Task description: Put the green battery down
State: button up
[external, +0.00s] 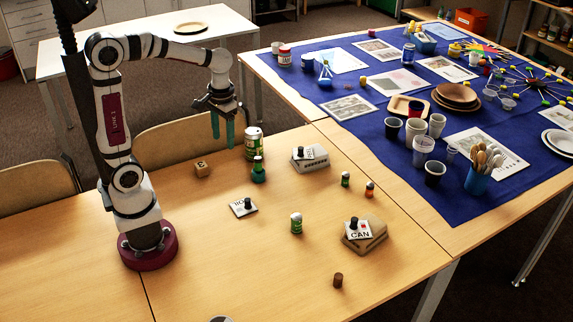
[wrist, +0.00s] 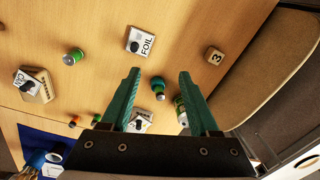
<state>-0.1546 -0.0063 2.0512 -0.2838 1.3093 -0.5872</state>
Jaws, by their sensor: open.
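My gripper (external: 222,124) is open, its two teal fingers pointing down above the table, with nothing held between them. In the wrist view the fingers (wrist: 158,75) are spread wide. A smaller green cylinder (external: 345,179) stands farther right, so which is the battery is not certain. A dark green bottle-like piece (external: 258,170) stands nearer my gripper.
A green can (external: 253,143) stands close to my gripper. The front left is mostly clear.

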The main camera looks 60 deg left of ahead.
jog(key=s+d+f+m+y, duration=0.1)
jog(key=s+d+m, duration=0.1)
jog(key=s+m, duration=0.7)
jog(key=s, duration=0.6)
jog(key=shift+s+d+f, duration=0.2)
jog(key=shift+d+f, duration=0.15)
